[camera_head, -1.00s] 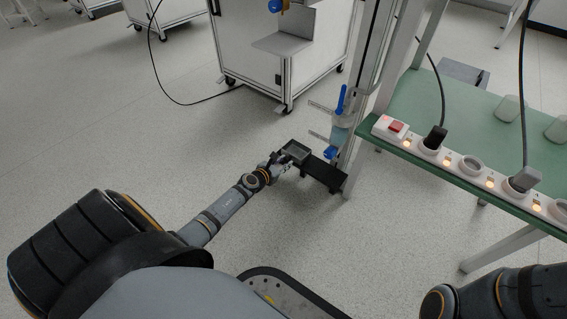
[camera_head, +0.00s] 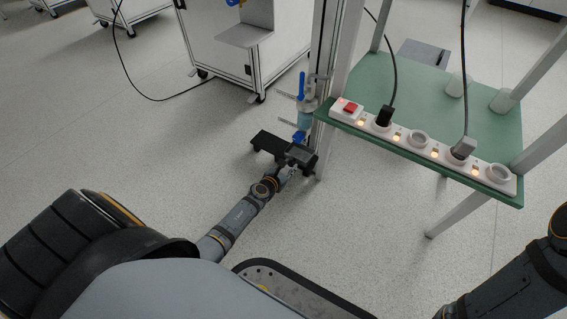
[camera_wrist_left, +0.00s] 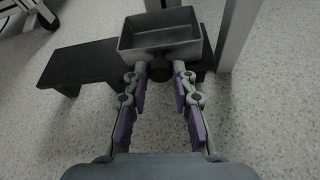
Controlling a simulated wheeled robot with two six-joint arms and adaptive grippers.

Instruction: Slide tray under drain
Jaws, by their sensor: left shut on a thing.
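The tray (camera_head: 299,153) is a small dark grey open box on a low black bench (camera_head: 262,140), near the bench's right end. In the left wrist view the tray (camera_wrist_left: 160,40) looks empty, with a round dark knob on its near side. My left gripper (camera_wrist_left: 160,72) is shut on this knob; in the head view the gripper (camera_head: 287,170) is at the tray's near side. The drain's blue valve (camera_head: 299,136) shows just above the tray in the picture, below a clear vessel (camera_head: 304,116). Whether its outlet is directly over the tray I cannot tell. My right gripper is out of view.
A frame post (camera_head: 322,120) stands close to the bench's right end. A green table (camera_head: 430,100) with a power strip (camera_head: 400,135) is on the right. A white wheeled cabinet (camera_head: 215,60) stands behind. The floor left of the bench is clear.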

